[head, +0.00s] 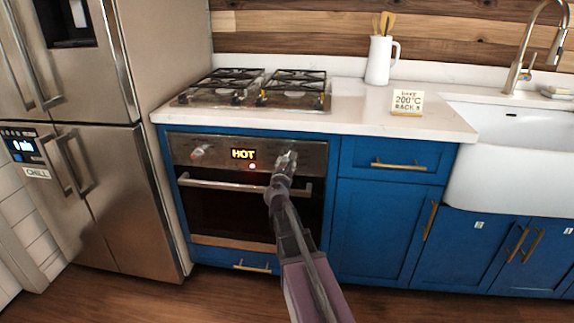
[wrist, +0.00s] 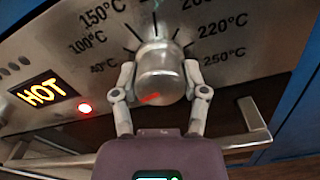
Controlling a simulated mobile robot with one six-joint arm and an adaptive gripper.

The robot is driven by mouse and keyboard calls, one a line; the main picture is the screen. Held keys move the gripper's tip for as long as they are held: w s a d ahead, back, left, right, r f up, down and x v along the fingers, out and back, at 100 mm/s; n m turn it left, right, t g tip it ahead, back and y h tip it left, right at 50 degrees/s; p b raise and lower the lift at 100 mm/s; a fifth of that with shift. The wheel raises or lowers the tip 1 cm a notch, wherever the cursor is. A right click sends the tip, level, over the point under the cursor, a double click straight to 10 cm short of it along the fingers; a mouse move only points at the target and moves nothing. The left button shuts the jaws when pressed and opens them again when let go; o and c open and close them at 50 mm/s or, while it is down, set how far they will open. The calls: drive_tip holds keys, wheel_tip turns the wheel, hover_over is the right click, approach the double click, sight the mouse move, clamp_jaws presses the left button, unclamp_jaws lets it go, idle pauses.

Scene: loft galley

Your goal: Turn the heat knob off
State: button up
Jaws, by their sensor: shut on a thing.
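The heat knob (wrist: 158,72) is a silver round knob on the oven's front panel, ringed by temperature marks from 40°C to 250°C. A red mark shows on its lower left face in the wrist view. My gripper (wrist: 160,80) has a finger on each side of the knob and is shut on it. In the head view my gripper (head: 283,165) reaches the right end of the oven panel and mostly hides the knob. The panel display (wrist: 44,92) reads HOT, and a red light (wrist: 85,108) glows beside it.
The oven handle (head: 225,185) runs across below the panel. A second knob (head: 197,153) sits at the panel's left. The gas hob (head: 215,100) is above, and a card reading 200°C (head: 407,103) stands on the counter (head: 440,122). A steel fridge (head: 150,130) stands left.

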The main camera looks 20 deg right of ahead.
drive_tip(key=o, duration=1.1)
drive_tip(key=shift+o, duration=0.2)
drive_tip(key=v, duration=1.2)
drive_tip(key=shift+s, duration=0.1)
